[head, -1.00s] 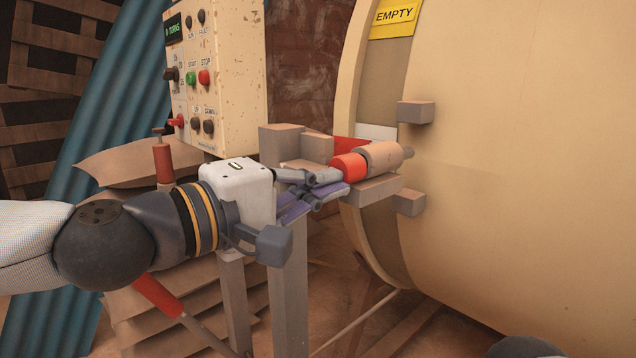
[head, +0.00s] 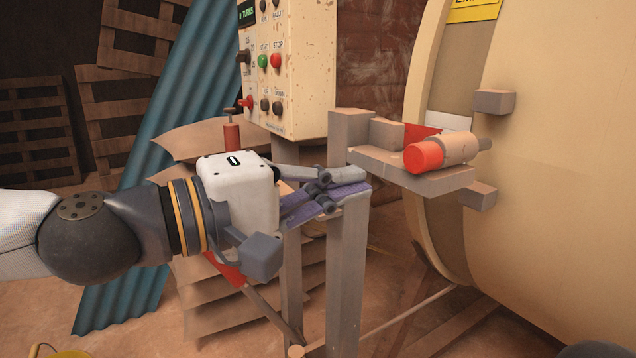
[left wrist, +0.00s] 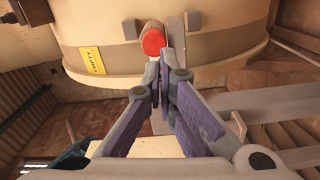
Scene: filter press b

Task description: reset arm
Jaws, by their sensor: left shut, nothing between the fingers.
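My left gripper (head: 350,182) reaches in from the left in the head view, its white wrist body in front of the control panel's post. Its purple-padded fingers are shut and empty. In the left wrist view the fingertips (left wrist: 164,62) meet, just below the red end of a cylinder. That red-ended cylinder (head: 441,151) lies on a grey bracket (head: 440,183) beside the large cream drum (head: 560,180). In the head view the fingertips are left of the cylinder, with a gap between. The cylinder also shows in the left wrist view (left wrist: 153,38). My right gripper is not in view.
A control panel (head: 300,60) with buttons stands behind my left arm. Stacked sacks (head: 200,140), a blue corrugated sheet (head: 170,140) and pallets (head: 38,125) are at the left. Grey blocks stick out from the drum's edge. A grey post (head: 346,270) stands below the fingers.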

